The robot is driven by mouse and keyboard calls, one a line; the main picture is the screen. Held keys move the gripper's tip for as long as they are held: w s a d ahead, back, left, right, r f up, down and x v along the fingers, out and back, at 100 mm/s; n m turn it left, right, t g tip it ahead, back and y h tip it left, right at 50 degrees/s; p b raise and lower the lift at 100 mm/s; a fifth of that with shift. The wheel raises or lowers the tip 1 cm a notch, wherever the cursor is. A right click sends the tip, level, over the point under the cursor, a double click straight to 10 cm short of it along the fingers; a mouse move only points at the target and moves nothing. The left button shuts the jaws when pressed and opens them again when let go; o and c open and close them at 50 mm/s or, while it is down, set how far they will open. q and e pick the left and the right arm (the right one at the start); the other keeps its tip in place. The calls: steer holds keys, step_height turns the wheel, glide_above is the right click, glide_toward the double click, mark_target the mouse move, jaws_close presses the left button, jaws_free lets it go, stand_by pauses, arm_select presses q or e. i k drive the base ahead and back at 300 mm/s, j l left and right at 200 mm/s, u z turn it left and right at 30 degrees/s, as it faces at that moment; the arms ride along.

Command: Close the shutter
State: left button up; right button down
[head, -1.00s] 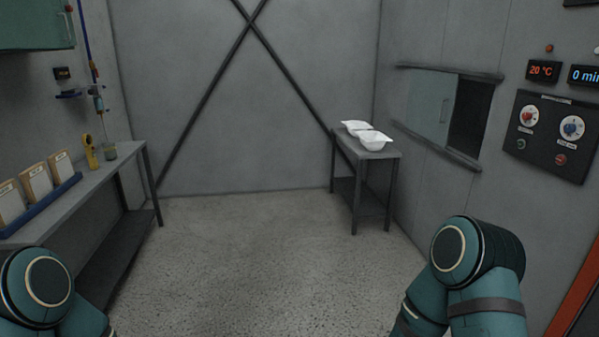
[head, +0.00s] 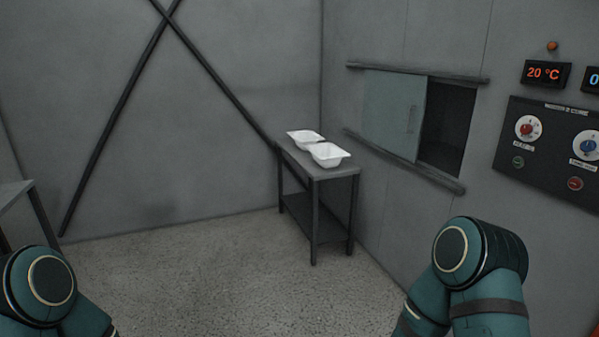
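Neither gripper is in view, and nothing of mine touches the shutter.
A control panel (head: 552,150) with knobs and a temperature display (head: 546,73) is right of the opening. The floor (head: 220,270) ahead is clear.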

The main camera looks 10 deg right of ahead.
mark_target(394, 102)
steer(key=i+z, duration=0.15)
steer(key=i, duration=0.45)
steer(key=i+l+z, duration=0.15)
steer(key=i, duration=0.4)
steer(key=i+j+z, duration=0.15)
steer(key=i, duration=0.45)
steer(key=i+j+z, duration=0.15)
steer(key=i, duration=0.4)
steer(key=i+j+z, duration=0.15)
steer(key=i, duration=0.45)
